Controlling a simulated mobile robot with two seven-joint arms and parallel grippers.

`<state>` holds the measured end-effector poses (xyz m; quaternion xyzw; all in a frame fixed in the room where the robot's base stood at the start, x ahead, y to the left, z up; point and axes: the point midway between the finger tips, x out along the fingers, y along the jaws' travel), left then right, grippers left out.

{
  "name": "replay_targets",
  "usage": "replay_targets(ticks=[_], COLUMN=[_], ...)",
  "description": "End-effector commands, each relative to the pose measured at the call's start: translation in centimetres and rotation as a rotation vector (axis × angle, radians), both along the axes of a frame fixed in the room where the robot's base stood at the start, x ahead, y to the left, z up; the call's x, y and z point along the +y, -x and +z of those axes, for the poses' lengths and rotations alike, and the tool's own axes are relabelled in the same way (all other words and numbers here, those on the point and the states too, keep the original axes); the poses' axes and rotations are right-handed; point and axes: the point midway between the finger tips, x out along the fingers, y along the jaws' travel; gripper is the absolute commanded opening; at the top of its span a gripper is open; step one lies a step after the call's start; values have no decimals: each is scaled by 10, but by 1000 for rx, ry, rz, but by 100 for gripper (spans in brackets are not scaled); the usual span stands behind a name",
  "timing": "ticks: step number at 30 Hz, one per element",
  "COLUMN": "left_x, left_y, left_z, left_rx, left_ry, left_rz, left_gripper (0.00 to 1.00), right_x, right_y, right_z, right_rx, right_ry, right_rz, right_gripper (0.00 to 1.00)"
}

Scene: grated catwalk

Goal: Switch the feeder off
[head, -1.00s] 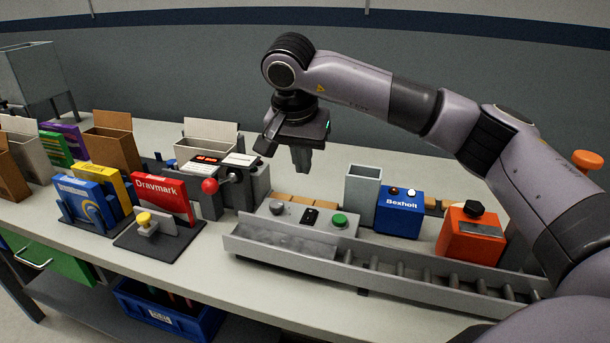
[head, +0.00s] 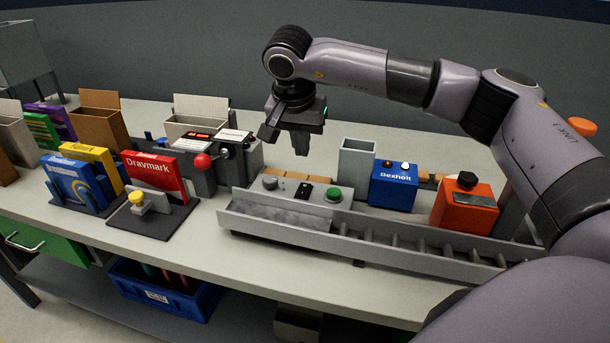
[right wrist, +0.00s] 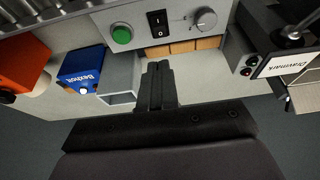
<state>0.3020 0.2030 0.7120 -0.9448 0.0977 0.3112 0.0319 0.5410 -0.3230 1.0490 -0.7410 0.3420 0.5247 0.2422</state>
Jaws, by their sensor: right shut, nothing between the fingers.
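The feeder's grey control panel (head: 290,196) stands behind the conveyor trough. It has a grey knob (head: 270,183), a black rocker switch (head: 305,190) and a green button (head: 334,194). In the right wrist view the rocker switch (right wrist: 158,24) sits between the green button (right wrist: 122,35) and the knob (right wrist: 204,20). My right gripper (head: 301,150) is shut and empty, held above and behind the panel with fingers pointing down. In the right wrist view its fingertips (right wrist: 159,66) lie just short of the panel, in line with the switch, apart from it. My left gripper is not in view.
A grey open chute (head: 357,160), a blue Bexholt box (head: 394,184) and an orange box (head: 465,205) stand right of the panel. A red-knobbed lever (head: 202,161) and a red Dravmark box (head: 157,177) are left. The trough (head: 285,222) runs along the front.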

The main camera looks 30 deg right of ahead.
Motion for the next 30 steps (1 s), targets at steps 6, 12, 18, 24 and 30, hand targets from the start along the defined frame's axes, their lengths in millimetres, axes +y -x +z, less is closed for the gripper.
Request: replay_targets(ticks=[6, 12, 18, 24, 30], left_x=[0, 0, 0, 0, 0], left_y=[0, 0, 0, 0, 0], left_z=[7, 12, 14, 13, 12], left_rx=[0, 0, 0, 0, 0], left_ry=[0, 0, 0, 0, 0], left_rz=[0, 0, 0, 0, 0], left_gripper=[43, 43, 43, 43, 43], right_x=[-13, -18, -19, -19, -19], right_y=[-10, -14, -16, -16, -16], right_z=[-45, -78, -94, -97, -98], right_rx=[4, 2, 1, 0, 0], right_ry=[2, 2, 1, 0, 0], right_rz=[0, 1, -1, 0, 0], right_gripper=[0, 0, 0, 0, 0])
